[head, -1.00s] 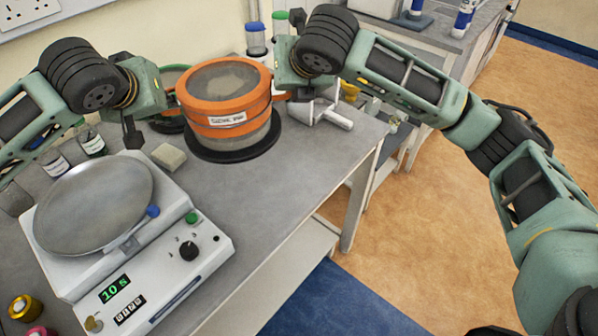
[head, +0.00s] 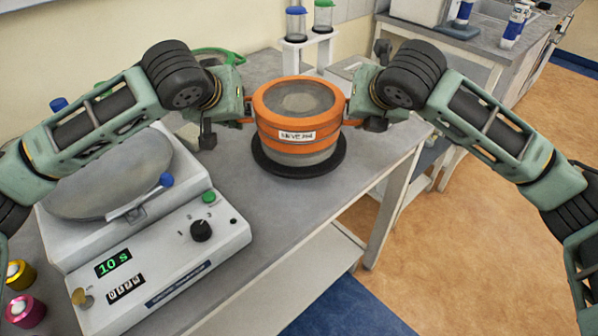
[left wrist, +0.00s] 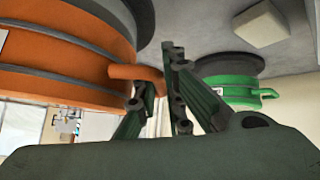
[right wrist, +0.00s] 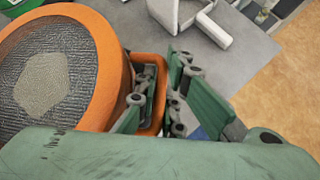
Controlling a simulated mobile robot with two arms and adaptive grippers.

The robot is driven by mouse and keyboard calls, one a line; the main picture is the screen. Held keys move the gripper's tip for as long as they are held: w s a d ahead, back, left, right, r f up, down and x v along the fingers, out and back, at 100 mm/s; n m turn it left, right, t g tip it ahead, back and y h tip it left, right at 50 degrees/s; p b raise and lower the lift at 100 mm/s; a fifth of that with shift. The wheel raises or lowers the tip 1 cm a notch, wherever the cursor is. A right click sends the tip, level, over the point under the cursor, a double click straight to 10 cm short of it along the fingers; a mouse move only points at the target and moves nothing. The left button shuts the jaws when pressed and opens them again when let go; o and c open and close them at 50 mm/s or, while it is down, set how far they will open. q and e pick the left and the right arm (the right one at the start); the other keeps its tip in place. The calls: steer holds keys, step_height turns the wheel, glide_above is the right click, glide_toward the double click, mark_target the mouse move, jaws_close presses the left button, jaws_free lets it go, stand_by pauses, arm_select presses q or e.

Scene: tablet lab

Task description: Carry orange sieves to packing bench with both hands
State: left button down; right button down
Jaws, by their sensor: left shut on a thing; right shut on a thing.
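The orange sieves (head: 297,118) form a round stack with a mesh top and a white label, held upright between my two grippers over the grey bench. A dark round disc (head: 298,170) shows beneath the stack; I cannot tell whether there is a gap. My left gripper (head: 243,122) is shut on the stack's left handle, which shows in the left wrist view (left wrist: 135,72). My right gripper (head: 349,106) is shut on the right handle, which shows in the right wrist view (right wrist: 153,60). I cannot tell which bench is the packing bench.
A white machine (head: 170,262) with a round pan and dials stands at the left front. Green sieves (left wrist: 225,90) stand behind my left gripper. A white rack with capped cups (head: 322,18) is at the back. Another bench (head: 470,45) lies beyond; orange floor (head: 450,240) is open to the right.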

arm_select(q)
steer(key=shift+s+d+f, duration=0.1)
steer(key=shift+d+f, duration=0.1)
steer(key=shift+d, duration=0.15)
arm_select(e)
steer(key=shift+a+f, duration=0.2)
steer(key=shift+a, duration=0.1)
